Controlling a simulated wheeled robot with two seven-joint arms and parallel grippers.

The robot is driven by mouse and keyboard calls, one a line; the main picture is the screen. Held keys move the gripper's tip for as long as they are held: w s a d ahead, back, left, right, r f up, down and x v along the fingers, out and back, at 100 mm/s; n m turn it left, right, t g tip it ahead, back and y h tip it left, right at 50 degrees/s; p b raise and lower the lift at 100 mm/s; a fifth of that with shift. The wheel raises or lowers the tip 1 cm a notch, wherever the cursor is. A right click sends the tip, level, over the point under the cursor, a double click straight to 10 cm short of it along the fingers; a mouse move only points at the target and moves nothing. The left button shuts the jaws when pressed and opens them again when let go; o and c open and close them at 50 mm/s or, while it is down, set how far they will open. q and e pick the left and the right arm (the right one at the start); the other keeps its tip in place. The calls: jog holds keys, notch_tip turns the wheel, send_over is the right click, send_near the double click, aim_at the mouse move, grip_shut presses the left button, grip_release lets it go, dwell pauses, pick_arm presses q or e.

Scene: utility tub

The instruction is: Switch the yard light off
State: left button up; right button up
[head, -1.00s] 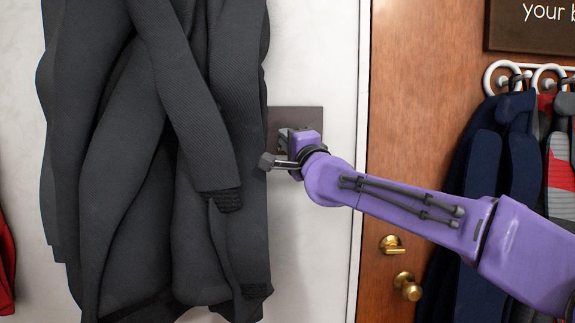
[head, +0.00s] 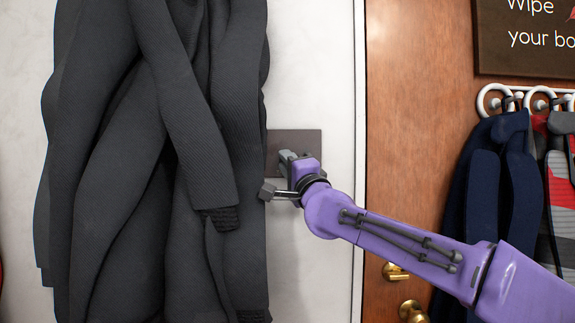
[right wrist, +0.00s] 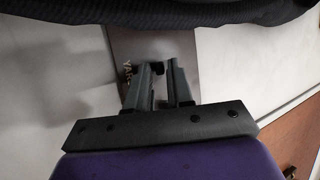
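The switch plate (head: 310,141) is a grey-brown square on the white wall, partly behind the dark coat's edge and my right gripper. In the right wrist view the plate (right wrist: 184,45) carries letters that start "YAR"; the rest is covered by a finger. A small dark piece (right wrist: 157,70), perhaps the switch's toggle, shows between the fingertips. My right gripper (head: 285,157) is in front of the plate. In the right wrist view its two fingers (right wrist: 160,75) stand apart with a narrow gap; contact with the dark piece cannot be told. My left gripper is not in view.
A bulky dark grey coat (head: 150,180) hangs just left of the plate, close to my right gripper. A wooden door (head: 410,130) with brass knobs (head: 413,311) is at the right, with navy and red-grey garments (head: 487,175) on white hooks under a sign (head: 530,40).

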jog(key=b+v, duration=0.4)
jog(key=v, duration=0.6)
jog(key=shift+s, duration=0.25)
jog(key=shift+d+f, duration=0.1)
